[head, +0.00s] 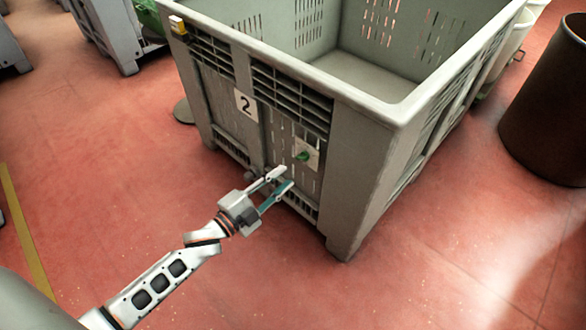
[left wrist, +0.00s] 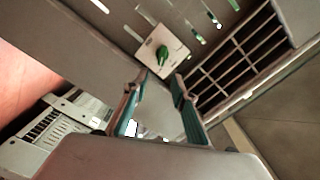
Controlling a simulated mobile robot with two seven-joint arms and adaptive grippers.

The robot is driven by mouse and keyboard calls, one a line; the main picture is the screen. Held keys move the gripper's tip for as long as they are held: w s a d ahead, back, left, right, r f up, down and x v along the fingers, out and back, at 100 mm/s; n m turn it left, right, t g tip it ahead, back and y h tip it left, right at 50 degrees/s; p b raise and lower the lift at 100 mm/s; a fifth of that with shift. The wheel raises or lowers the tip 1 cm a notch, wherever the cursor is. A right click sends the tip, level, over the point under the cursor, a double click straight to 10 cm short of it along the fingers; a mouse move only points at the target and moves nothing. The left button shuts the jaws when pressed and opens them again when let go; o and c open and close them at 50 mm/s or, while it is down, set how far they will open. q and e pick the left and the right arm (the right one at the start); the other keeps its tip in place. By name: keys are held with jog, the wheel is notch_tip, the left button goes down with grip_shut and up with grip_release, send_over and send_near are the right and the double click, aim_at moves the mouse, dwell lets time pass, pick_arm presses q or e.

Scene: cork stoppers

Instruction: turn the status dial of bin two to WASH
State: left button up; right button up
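Bin two is a large grey slatted bin (head: 357,150) with a white "2" plate (head: 245,104) on its front wall. The status dial (head: 303,156) is a green knob on a pale square plate, right of the number. In the left wrist view the green dial (left wrist: 163,55) sits just beyond the fingertips; its lettering is too small to read. My left gripper (head: 281,178) is open and empty, below and left of the dial in the head view, apart from it. It also shows in the left wrist view (left wrist: 158,84). My right gripper is not in view.
A brown round container (head: 548,105) stands at the right. Other grey bins (head: 105,30) stand at the upper left. A small yellow and white block (head: 177,25) is on the bin's left corner. The red floor in front is clear.

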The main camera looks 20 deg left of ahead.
pick_arm(q)
jog(key=shift+v, duration=1.65)
